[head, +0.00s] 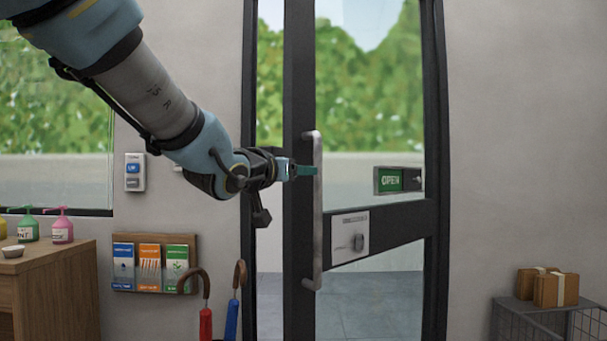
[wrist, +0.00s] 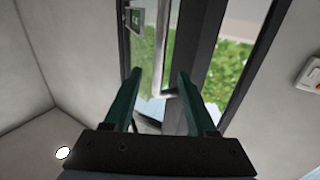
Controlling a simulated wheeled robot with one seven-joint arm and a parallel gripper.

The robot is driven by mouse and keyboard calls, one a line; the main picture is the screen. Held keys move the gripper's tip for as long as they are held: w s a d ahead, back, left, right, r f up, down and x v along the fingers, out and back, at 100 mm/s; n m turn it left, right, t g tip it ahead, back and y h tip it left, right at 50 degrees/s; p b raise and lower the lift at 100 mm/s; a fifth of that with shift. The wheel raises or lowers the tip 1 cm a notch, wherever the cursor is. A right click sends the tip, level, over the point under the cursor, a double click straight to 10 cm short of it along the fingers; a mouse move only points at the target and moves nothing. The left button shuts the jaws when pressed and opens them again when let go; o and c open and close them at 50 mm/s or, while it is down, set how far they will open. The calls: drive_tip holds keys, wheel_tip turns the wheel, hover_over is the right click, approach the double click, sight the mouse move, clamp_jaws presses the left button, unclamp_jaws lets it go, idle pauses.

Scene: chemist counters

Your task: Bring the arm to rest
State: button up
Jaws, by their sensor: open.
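My arm reaches in from the upper left in the head view. My gripper (head: 304,170) is at the long vertical metal door handle (head: 317,215), level with its upper half. In the wrist view the two green fingers (wrist: 158,82) are spread apart, and the handle (wrist: 164,45) shows in the space between them. I cannot tell whether a finger touches the handle. The dark-framed glass door (head: 299,290) appears to stand ajar, with a strip of outdoors between its left edge and the door post.
At lower left are a wooden counter (head: 62,290) with pump bottles, a leaflet rack (head: 155,286) and umbrellas (head: 232,315). A wall switch (head: 135,172) is left of the door. At lower right, boxes (head: 556,289) sit on a wire cage (head: 567,322).

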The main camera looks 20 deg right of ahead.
drive_tip(key=shift+a, duration=0.1)
idle(0.4)
drive_tip(key=w+a+f+n+g+y+p, duration=0.1)
drive_tip(key=w+a+f+n+y+p, duration=0.3)
drive_tip(key=a+f, duration=0.45)
drive_tip(key=w+a+f+n+g+y+p, duration=0.1)
drive_tip(key=w+a+f+n+y+p, duration=0.15)
drive_tip(key=a+f+y, duration=0.5)
drive_tip(key=s+a+f+n+g+y+p, duration=0.1)
drive_tip(key=s+a+f+g, duration=0.2)
drive_tip(key=s+a+f, duration=0.2)
drive_tip(key=s+a+f+n+g+y+p, duration=0.1)
drive_tip(key=s+a+f+g, duration=0.3)
drive_tip(key=a, duration=0.8)
drive_tip(key=s+f+p, duration=0.1)
drive_tip(key=s+f, duration=0.1)
drive_tip(key=s, duration=0.1)
drive_tip(key=shift+s+a+f+n, duration=0.15)
drive_tip(key=shift+s+f+n, duration=0.05)
drive_tip(key=shift+s+n, duration=0.2)
drive_tip(key=shift+y, duration=0.25)
